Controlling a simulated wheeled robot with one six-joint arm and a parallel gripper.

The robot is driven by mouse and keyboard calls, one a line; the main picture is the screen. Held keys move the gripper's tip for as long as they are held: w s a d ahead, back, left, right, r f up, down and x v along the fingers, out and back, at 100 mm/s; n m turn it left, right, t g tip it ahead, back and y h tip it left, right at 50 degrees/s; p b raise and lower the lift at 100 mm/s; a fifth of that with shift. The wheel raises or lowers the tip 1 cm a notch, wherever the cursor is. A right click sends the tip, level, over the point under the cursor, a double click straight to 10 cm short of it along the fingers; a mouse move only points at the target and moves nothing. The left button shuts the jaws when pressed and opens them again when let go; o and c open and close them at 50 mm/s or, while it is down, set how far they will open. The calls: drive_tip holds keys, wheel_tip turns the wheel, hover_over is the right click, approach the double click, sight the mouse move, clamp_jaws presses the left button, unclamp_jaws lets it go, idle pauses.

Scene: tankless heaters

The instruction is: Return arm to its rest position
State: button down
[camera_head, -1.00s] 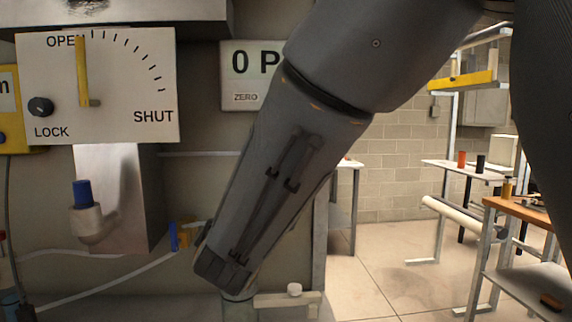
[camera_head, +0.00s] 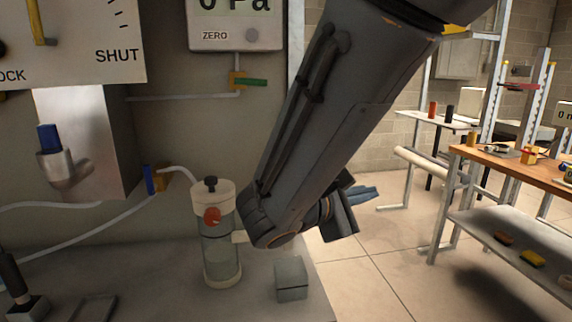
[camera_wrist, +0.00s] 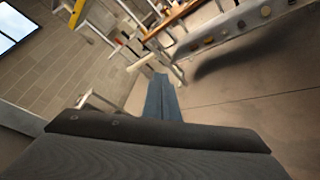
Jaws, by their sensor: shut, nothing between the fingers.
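My arm reaches down from the upper right across the middle of the head view, its lower end bent beside the clear cylinder. My gripper (camera_head: 372,192) sticks out behind the arm's lower end, pointing right, away from the grey counter (camera_head: 130,265). Its blue fingers are together with nothing between them, and the arm hides part of its body. In the wrist view the fingers (camera_wrist: 158,82) lie side by side, pointing toward the open floor and the shelving.
A clear cylinder with a red knob (camera_head: 221,262) and a grey block (camera_head: 291,279) stand close to the arm on the counter. A dial panel (camera_head: 80,45) and a pressure display (camera_head: 236,30) are on the wall. A wooden-topped bench (camera_head: 520,170) stands right; floor between is clear.

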drive_tip(key=s+d+f+m+g+y+p, duration=0.1)
drive_tip(key=s+d+f+m+g, duration=0.3)
drive_tip(key=s+d+f+g, duration=0.25)
drive_tip(key=s+a+f+m+g+y+p, duration=0.3)
drive_tip(key=s+f+m+y, duration=0.5)
drive_tip(key=s+m+y, duration=0.2)
drive_tip(key=shift+f+m+g+y, duration=0.2)
drive_tip(key=shift+m+g+y, duration=0.2)
drive_tip(key=shift+m, duration=0.6)
